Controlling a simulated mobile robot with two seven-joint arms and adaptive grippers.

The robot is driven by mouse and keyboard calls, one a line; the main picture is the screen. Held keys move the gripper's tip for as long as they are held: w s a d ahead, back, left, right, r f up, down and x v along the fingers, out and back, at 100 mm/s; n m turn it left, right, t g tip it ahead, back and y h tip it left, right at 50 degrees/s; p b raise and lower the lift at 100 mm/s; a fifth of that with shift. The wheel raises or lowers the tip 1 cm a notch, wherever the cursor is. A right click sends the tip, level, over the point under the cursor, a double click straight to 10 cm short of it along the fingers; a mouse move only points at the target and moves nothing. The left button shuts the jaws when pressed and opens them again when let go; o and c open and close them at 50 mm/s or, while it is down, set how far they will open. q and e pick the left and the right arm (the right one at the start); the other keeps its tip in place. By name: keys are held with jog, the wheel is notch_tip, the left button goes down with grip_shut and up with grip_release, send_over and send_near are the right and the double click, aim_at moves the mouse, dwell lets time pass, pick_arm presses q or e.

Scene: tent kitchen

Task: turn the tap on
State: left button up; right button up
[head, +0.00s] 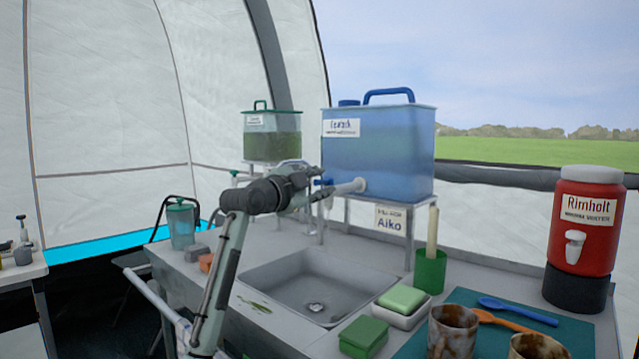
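A large blue water container (385,155) stands on a metal stand behind the sink (318,285). A pale tap (350,187) sticks out from its lower left side, with a small blue handle (323,181) near its outer end. My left gripper (318,183) is raised over the back of the sink, its fingers pointing right at the blue handle. The fingers look spread, with the handle showing between or just behind them; I cannot tell whether they touch it. No water shows below the tap. My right gripper is out of view.
A second container with green liquid (272,140) stands behind my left gripper. A green cup (430,271), sponges (402,299) and mugs (453,330) are right of the sink. A red dispenser (587,220) stands at the far right. The sink basin is empty.

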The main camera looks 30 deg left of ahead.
pick_arm(q)
jog(key=s, duration=1.2)
jog(key=shift+a, duration=0.1)
dwell(0.4)
